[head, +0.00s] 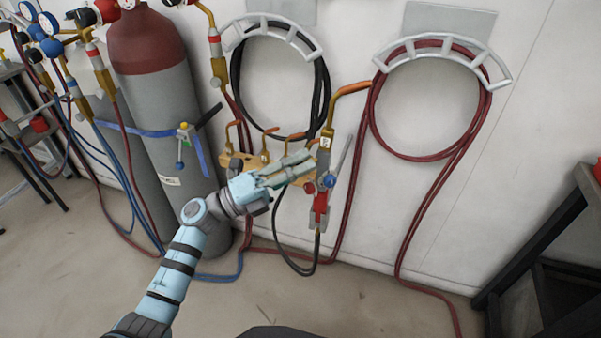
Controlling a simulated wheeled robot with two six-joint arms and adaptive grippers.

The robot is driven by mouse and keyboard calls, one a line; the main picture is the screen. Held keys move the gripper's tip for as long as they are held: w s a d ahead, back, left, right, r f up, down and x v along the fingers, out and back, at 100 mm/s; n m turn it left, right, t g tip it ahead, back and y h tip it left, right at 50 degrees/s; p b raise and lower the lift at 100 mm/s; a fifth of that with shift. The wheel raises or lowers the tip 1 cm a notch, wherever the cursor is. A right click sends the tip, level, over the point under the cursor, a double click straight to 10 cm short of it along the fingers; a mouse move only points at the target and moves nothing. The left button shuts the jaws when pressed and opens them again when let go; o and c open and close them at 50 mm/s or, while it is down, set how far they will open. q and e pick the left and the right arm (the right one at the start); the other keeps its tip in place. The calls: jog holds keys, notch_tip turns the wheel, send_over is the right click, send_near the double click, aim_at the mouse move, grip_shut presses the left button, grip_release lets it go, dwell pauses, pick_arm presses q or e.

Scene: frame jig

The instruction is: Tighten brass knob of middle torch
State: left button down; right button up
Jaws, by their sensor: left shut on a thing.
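A wooden board (231,160) at the wall carries several torches with copper tips. The middle torch (265,152) shows its bent tip and upper brass part above my left gripper. Its brass knob is hidden by the fingers. My left gripper (300,165) reaches across the front of the board with its fingers shut at the torches. The large right torch (325,145) stands close to the fingertips, with a red knob (310,188) and a blue knob (330,181) below it. My right gripper is not in view.
A red-topped grey gas cylinder (150,85) with a blue strap stands left of the board. Hoses hang from two wall racks (443,45) and run down to the floor. A dark bench (540,245) stands at the right. The floor in front is mostly clear.

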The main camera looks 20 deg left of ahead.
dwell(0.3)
pick_arm(q)
jog(key=c, duration=1.5)
grip_release()
jog(key=shift+o, duration=0.2)
jog(key=v, duration=1.2)
jog(key=shift+w+f, duration=0.1)
